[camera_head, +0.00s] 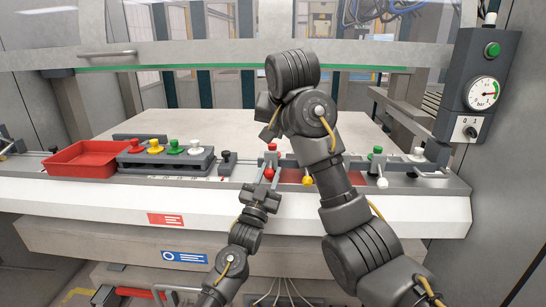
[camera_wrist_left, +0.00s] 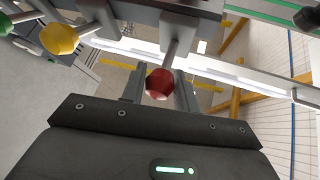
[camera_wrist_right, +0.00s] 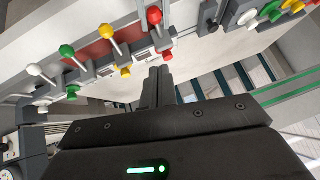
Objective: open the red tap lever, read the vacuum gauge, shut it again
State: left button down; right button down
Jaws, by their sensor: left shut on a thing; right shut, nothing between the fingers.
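The red tap lever ends in a red ball (camera_head: 269,173) on the machine's front rail. My left gripper (camera_head: 264,187) is shut on this ball; in the left wrist view the ball (camera_wrist_left: 160,84) sits between the two fingers. The red ball (camera_wrist_right: 154,16) also shows at the top of the right wrist view. The vacuum gauge (camera_head: 483,93) is on the grey box at the right; its red needle points right, but its figures are too small to read.
Neighbouring levers have yellow (camera_head: 307,180) and white (camera_head: 382,183) balls; a green ball (camera_wrist_right: 67,50) shows in the right wrist view. A red tray (camera_head: 80,160) and a grey rack (camera_head: 165,157) with coloured knobs stand left. A pale table (camera_head: 210,122) lies behind the rail.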

send_over(272, 176)
notch_tip(272, 176, down, 8)
notch_tip(272, 176, down, 2)
jog(key=shift+w+d+f, duration=0.1)
jog(key=shift+w+d, duration=0.05)
jog(key=shift+f, duration=0.65)
